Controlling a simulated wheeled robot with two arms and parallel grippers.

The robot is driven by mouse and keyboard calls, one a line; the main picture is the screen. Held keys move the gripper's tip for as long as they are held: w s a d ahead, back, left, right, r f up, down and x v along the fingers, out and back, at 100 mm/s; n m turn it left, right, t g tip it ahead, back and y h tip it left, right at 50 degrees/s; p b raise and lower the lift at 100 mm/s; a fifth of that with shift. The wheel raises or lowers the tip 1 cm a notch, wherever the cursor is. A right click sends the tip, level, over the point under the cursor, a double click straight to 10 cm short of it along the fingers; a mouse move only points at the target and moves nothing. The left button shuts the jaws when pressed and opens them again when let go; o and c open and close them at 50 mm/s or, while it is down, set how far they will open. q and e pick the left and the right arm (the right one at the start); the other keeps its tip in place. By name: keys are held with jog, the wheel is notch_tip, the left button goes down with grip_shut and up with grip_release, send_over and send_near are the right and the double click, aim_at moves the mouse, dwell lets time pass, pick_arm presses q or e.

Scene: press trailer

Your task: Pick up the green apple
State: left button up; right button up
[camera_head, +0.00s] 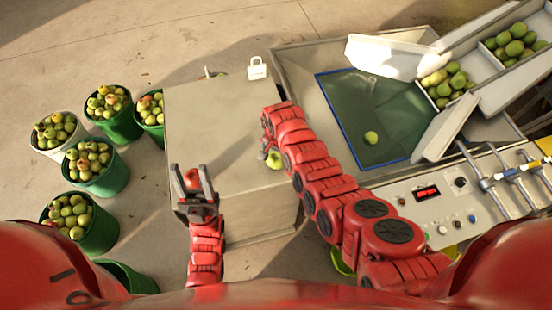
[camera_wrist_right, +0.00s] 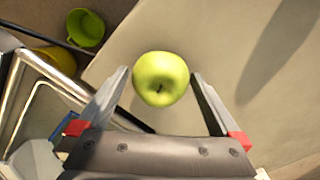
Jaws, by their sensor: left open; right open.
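A green apple (camera_head: 274,159) sits on the grey table (camera_head: 215,110), partly hidden by my right arm in the head view. In the right wrist view the apple (camera_wrist_right: 161,78) lies between the tips of my open right gripper (camera_wrist_right: 160,82), with small gaps visible at both sides. In the head view my right gripper (camera_head: 265,153) points down beside it. My left gripper (camera_head: 190,170) is open over the table's left part. A reddish round thing (camera_head: 192,180) shows between its fingers; I cannot tell whether they touch it.
Another green apple (camera_head: 371,137) lies on the blue-edged green surface (camera_head: 345,95) at right. A press control panel (camera_head: 430,205) stands before it. Apple-filled buckets (camera_head: 110,178) stand left of the table. A white padlock-marked block (camera_head: 257,69) is at the table's back edge. The table's middle is clear.

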jog(key=shift+f, duration=0.15)
jog(key=c, duration=1.3)
